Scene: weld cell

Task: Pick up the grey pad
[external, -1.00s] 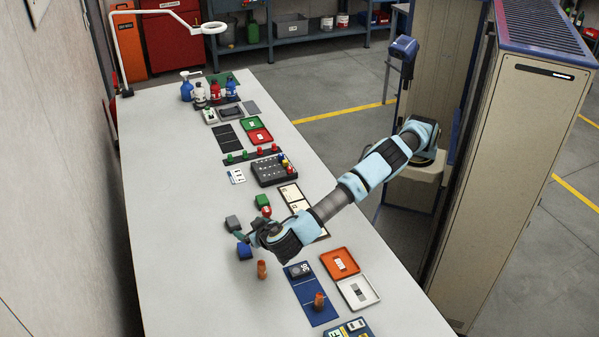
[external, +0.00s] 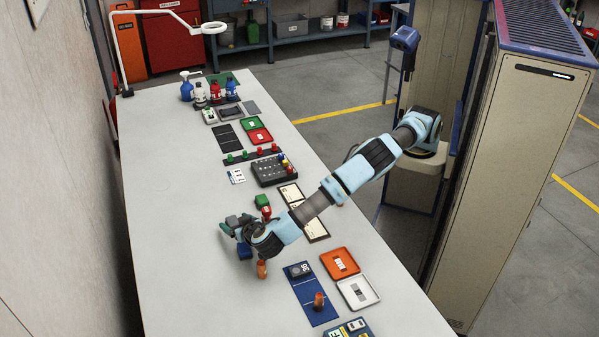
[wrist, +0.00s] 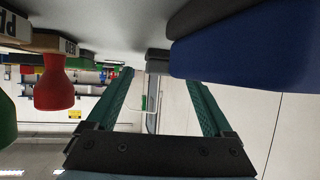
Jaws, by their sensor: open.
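The grey pad (external: 233,220) is a small dark grey block on the white bench, partly hidden by my gripper in the external view. In the wrist view, which looks upside down, the grey pad (wrist: 157,61) shows just ahead of the fingertips, in the gap between them. My gripper (wrist: 159,77) is open, with its green fingers spread on either side of that gap and nothing held. In the external view, my gripper (external: 236,228) is low over the bench at the pad. I cannot tell whether the fingers touch it.
A blue block (external: 244,252) sits close by; it looms large beside a finger in the wrist view (wrist: 245,57). The bench (external: 180,280) is clear toward the wall.

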